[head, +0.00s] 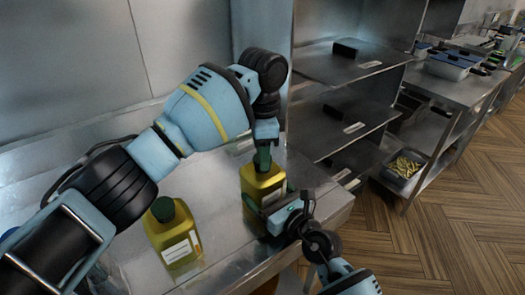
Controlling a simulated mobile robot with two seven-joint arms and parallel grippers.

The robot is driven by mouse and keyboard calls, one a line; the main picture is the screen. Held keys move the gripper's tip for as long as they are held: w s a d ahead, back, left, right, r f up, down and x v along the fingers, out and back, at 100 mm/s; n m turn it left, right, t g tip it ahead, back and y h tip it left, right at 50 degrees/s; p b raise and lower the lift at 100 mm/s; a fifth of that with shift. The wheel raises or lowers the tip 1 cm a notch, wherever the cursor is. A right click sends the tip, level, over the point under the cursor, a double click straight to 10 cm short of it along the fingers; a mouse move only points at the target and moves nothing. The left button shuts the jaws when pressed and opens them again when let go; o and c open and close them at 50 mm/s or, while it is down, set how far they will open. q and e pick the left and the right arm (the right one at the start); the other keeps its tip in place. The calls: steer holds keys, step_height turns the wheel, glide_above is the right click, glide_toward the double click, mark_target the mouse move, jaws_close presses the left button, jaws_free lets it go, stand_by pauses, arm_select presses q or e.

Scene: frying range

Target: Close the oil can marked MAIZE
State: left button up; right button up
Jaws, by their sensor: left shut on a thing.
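A yellow oil can (261,184) stands upright on the steel counter near its right end. A dark green cap (263,159) is at the top of this can, and my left gripper (265,142) is shut on it from above. I cannot tell whether the cap is seated. My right gripper (284,208) is low at the can's body, with its fingers close to the can's sides; its grip is unclear. A second yellow can (172,232) with a dark green cap stands on the counter to the left. I cannot read the marking on either can.
The steel counter (222,250) has bare room between the cans, and its edge runs close by the gripped can. Steel shelves (345,72) with small black blocks stand behind right. A tray of yellow fries (403,168) sits on a low shelf farther right.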

arm_select(q)
steer(key=m, duration=1.2)
steer(key=shift+m, duration=0.4)
steer(key=o, duration=1.2)
step_height(320, 180, up, 12)
arm_select(e)
steer(key=o, duration=1.7)
